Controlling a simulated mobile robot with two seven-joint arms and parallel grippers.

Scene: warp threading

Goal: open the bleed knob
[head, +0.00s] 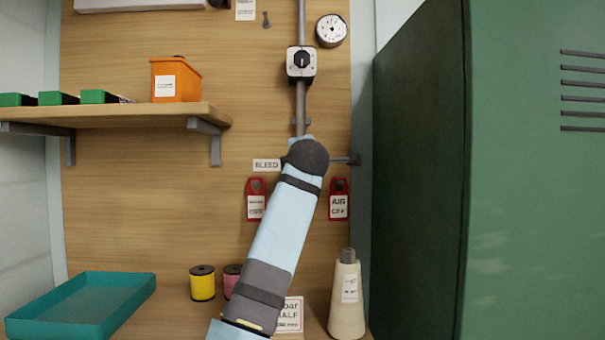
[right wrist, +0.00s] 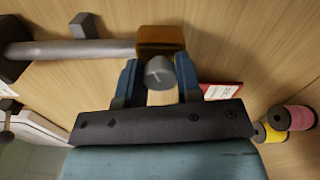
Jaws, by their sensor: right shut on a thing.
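The bleed knob (right wrist: 159,73) is a small grey round knob with a mark on its face, in front of a brass block (right wrist: 161,38) at the end of a grey pipe (right wrist: 80,51). My right gripper (right wrist: 158,62) has its two blue fingers on either side of the knob and is shut on it. In the head view my right arm reaches up to the wall beside the BLEED label (head: 266,165) and hides the knob and the fingers. My left gripper is in neither view.
A valve with a black knob (head: 301,61) and a gauge (head: 331,30) are above. Red tags (head: 338,199) (head: 255,200) hang beside my arm. A shelf (head: 135,115) is left, a green cabinet (head: 420,170) right. A cone (head: 346,300), spools (head: 202,284) and a teal tray (head: 85,305) stand below.

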